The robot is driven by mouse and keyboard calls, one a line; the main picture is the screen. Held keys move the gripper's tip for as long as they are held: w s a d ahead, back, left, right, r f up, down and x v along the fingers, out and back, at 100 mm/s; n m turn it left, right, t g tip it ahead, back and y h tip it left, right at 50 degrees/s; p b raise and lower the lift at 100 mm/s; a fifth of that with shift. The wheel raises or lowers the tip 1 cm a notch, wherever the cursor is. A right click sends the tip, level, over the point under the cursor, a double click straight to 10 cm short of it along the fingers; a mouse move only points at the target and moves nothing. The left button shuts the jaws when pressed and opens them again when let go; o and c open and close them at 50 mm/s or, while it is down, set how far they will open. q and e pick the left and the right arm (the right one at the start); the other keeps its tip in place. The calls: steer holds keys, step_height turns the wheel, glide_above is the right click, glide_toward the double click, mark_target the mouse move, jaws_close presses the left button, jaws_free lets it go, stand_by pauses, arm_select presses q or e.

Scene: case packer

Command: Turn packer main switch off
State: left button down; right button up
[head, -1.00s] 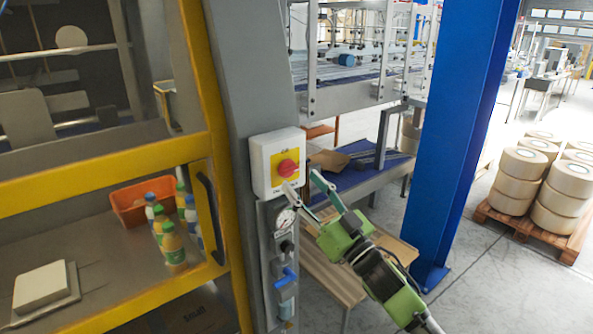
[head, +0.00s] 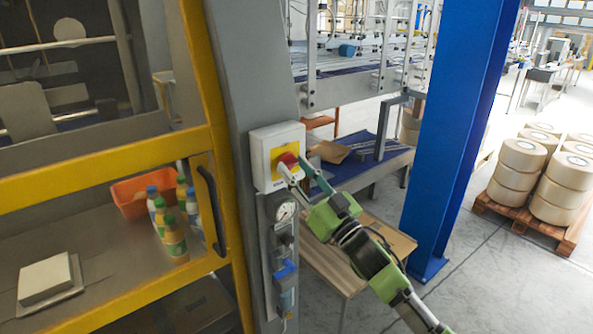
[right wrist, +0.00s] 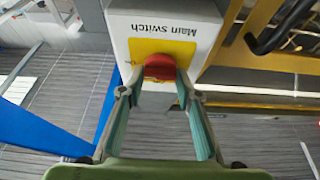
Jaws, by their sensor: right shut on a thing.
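The main switch box (head: 263,158) is white with a yellow plate and a red rotary knob (head: 287,160). It is mounted on the grey machine post. In the right wrist view, the box (right wrist: 190,32) appears upside down with the label "Main switch", and the red knob (right wrist: 160,67) sits between my fingertips. My right gripper (head: 296,170) is at the front of the box, shut on the red knob; it also shows in the right wrist view (right wrist: 159,84). The fingers partly cover the knob and the lower plate. My left gripper is not in view.
A pressure gauge (head: 285,211) and a blue valve (head: 285,270) are on the post below the box. A yellow-framed guard door with a dark handle (head: 211,208) stands left. A blue column (head: 455,140) stands right of my arm. A wooden table (head: 335,270) is behind it.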

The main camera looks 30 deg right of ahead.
steer(key=n+y, duration=0.1)
steer(key=n, duration=0.2)
steer(key=n+g+y, duration=0.1)
steer(key=n+y, duration=0.1)
steer(key=n, duration=0.1)
steer(key=shift+d+n, duration=0.15)
steer(key=shift+n, duration=0.15)
steer(key=n+g+y, duration=0.1)
steer(key=n, duration=0.2)
steer(key=n+g+y, duration=0.1)
steer(key=n, duration=0.2)
steer(key=shift+d+r+y, duration=0.1)
steer(key=shift+y, duration=0.2)
steer(key=n+g+p, duration=0.1)
steer(key=n, duration=0.1)
steer(key=n+g+y, duration=0.1)
steer(key=n, duration=0.2)
steer(key=shift+r+p, duration=0.15)
steer(key=shift+p, duration=0.2)
steer(key=shift+n+g+p, duration=0.8)
steer(key=shift+n+p, duration=0.1)
steer(key=shift+n, duration=1.5)
steer(key=o, duration=1.1)
